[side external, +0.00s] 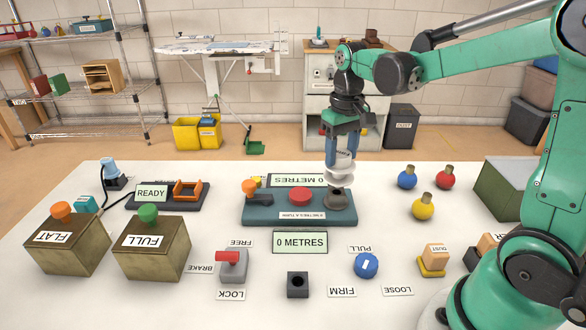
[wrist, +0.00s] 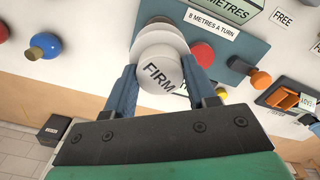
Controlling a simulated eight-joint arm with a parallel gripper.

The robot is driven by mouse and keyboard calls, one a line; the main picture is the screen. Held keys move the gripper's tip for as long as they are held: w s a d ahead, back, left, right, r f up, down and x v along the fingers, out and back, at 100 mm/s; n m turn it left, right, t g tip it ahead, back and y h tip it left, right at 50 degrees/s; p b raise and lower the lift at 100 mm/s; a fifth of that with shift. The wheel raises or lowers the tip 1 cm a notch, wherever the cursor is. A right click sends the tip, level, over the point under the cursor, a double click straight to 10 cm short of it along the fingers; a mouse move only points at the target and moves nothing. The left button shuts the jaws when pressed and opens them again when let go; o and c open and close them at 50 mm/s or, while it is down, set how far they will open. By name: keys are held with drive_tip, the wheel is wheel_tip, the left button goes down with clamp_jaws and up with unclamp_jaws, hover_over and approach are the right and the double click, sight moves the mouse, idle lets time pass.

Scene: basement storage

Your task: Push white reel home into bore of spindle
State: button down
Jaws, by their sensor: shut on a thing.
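The white reel (side external: 341,176) is upright between the fingers of my gripper (side external: 340,160), which is shut on it. The grey spindle (side external: 341,201) stands at the right end of the teal base. The reel is directly over the spindle, its lower end at the spindle's top. I cannot tell whether the reel's lower end is inside the bore, as the bore is hidden.
The teal base (side external: 270,212) also carries a red button (side external: 300,195) and an orange-knobbed lever (side external: 250,187), left of the spindle. Blue, red and yellow knobs (side external: 422,207) stand to the right. A blue dial (side external: 366,265) and a black socket block (side external: 297,284) are in front.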

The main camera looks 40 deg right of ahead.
sight(341, 153)
drive_tip(key=shift+f, duration=1.65)
drive_tip(key=shift+c, duration=1)
unclamp_jaws()
drive_tip(key=shift+r, duration=0.1)
drive_tip(key=shift+r, duration=2.75)
drive_tip(key=s+a+n+t, duration=0.3)
drive_tip(key=s+a+t, duration=0.2)
drive_tip(key=a+t, duration=0.2)
drive_tip(key=shift+s+a+f, duration=0.2)
drive_tip(key=shift+a+f, duration=0.1)
drive_tip(key=shift+a, duration=0.8)
